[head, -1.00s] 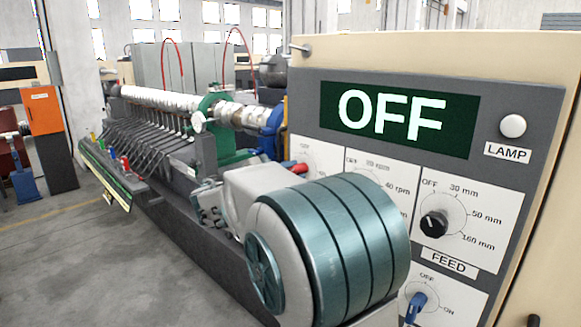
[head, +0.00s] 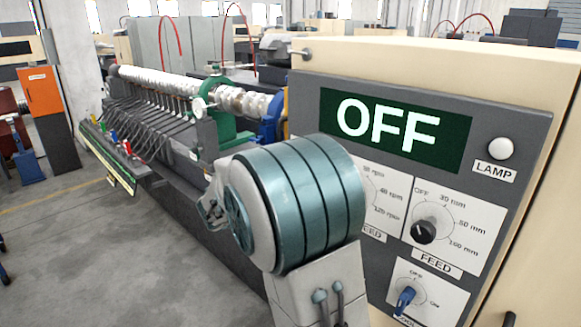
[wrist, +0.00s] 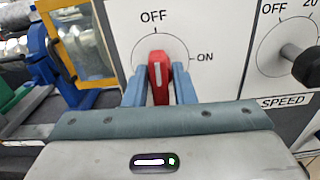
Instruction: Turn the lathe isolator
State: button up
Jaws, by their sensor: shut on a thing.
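The isolator is a red knob (wrist: 160,75) on a white plate marked OFF above and ON to the right, in the wrist view. Its white line points up, roughly toward OFF. My gripper (wrist: 160,88) has its two blue fingers on either side of the knob and is shut on it. The lower part of the knob is hidden by the gripper body. In the head view, my arm covers the knob and the gripper. The lathe's display (head: 402,130) reads OFF.
A black speed knob (wrist: 303,66) stands to the right of the isolator in the wrist view. The head view shows a black feed knob (head: 424,232) and a blue knob (head: 405,301) on the panel. The lathe bed stretches to the left, with open floor (head: 90,250) beside it.

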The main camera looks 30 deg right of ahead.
jog(key=shift+f+n, duration=0.15)
jog(key=shift+n, duration=0.15)
jog(key=o, duration=0.8)
jog(key=b+v, duration=0.3)
jog(key=v, duration=1.1)
jog(key=shift+d, duration=0.1)
